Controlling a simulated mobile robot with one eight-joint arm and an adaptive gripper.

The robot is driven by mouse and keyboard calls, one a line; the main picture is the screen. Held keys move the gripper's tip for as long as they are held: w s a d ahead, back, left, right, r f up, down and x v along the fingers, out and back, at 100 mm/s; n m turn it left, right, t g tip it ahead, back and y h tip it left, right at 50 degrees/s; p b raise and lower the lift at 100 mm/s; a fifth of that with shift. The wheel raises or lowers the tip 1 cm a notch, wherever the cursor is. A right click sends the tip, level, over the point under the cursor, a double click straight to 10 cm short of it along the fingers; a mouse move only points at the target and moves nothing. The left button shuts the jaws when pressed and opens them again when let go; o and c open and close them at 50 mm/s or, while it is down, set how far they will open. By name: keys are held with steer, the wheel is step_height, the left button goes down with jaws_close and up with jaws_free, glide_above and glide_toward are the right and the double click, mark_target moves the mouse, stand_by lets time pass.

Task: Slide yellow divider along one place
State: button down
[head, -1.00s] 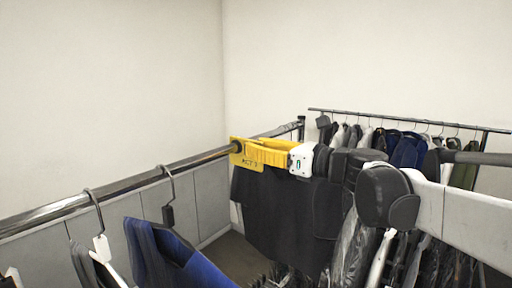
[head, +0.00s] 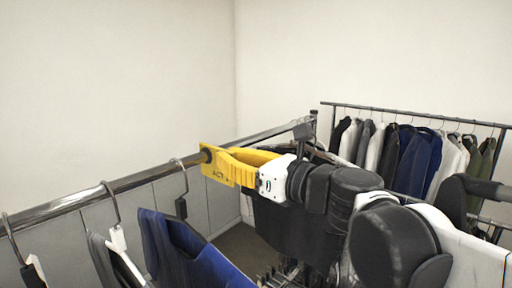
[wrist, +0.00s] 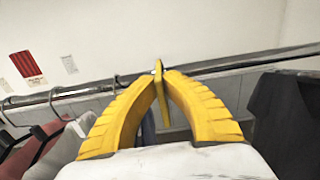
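The yellow divider (head: 217,167) is a flat plate with black lettering starting "ACT", hanging on the near chrome rail (head: 140,180). My gripper (head: 232,163) has yellow fingers, and they reach the divider from the right. In the wrist view the divider (wrist: 158,92) shows edge-on as a thin yellow strip. The fingertips of my gripper (wrist: 160,77) close in on it from both sides. The divider sits just right of a hanger (head: 181,190) with a blue garment (head: 190,255). Part of the plate and its lettering is hidden by my fingers.
More hangers (head: 112,215) stand to the left on the near rail. A dark garment (head: 300,228) hangs right of the divider, partly behind my arm. A second rack (head: 400,112) with several garments stands behind at right. Bare rail lies beyond my gripper.

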steer(key=shift+s+a+r, duration=0.1)
steer(key=shift+s+a, duration=0.3)
steer(key=shift+s, duration=0.15)
steer(key=c, duration=1.5)
jaws_free()
steer(key=shift+c, duration=0.2)
steer(key=v, duration=1.2)
